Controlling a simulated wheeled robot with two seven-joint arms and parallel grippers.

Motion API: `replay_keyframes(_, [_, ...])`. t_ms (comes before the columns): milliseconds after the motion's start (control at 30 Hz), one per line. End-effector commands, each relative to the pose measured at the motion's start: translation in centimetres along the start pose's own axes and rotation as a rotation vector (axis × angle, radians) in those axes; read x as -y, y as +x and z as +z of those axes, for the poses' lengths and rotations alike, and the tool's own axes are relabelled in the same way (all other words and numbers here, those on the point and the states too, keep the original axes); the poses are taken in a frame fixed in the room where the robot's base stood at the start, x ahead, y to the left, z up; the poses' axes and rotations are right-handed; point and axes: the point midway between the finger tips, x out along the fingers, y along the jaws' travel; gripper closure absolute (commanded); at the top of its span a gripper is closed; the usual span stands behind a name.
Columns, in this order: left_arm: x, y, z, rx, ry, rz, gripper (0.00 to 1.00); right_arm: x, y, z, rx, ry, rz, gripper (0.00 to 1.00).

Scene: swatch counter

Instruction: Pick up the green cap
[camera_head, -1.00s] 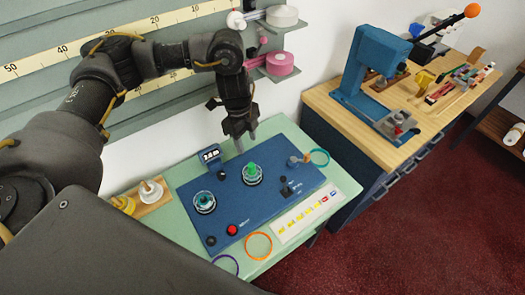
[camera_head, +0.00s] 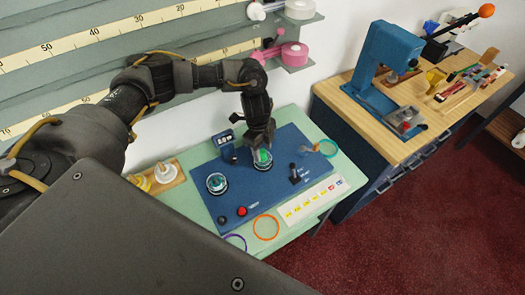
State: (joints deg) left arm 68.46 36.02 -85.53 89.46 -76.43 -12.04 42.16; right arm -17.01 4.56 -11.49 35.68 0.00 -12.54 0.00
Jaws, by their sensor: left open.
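The green cap (camera_head: 262,156) sits in a clear round holder on the blue panel (camera_head: 240,188). My left gripper (camera_head: 261,145) points down right at the cap, with its fingers open. The fingers hide part of the cap's top, and I cannot tell whether they touch it. A second round holder with a teal top (camera_head: 216,182) is to the left on the same panel. My right gripper is not in view.
A red button (camera_head: 241,211) and a black lever (camera_head: 294,174) stand on the panel. Orange (camera_head: 266,227) and purple (camera_head: 235,241) rings lie on the green counter (camera_head: 186,202). White and yellow spools (camera_head: 165,172) stand at left. A blue press (camera_head: 384,70) stands on the wooden bench.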

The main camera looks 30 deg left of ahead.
Motion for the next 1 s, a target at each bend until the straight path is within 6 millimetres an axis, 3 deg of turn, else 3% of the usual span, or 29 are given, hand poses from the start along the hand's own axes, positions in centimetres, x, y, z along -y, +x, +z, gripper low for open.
replay_keyframes(100, [0.0, 1.2, 0.0, 0.000, -0.001, 0.000, 0.52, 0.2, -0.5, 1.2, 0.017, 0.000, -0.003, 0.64])
replay_keyframes(367, [0.0, 1.6, 0.1, 0.001, -0.001, -0.001, 0.52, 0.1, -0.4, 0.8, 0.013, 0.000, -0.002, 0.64])
replay_keyframes(733, [0.0, 1.6, 0.1, 0.000, -0.001, -0.002, 0.98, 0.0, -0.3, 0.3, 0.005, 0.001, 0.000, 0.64])
replay_keyframes(1000, [0.0, 1.5, 0.1, 0.000, -0.001, -0.002, 0.99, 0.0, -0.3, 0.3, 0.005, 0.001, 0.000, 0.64])
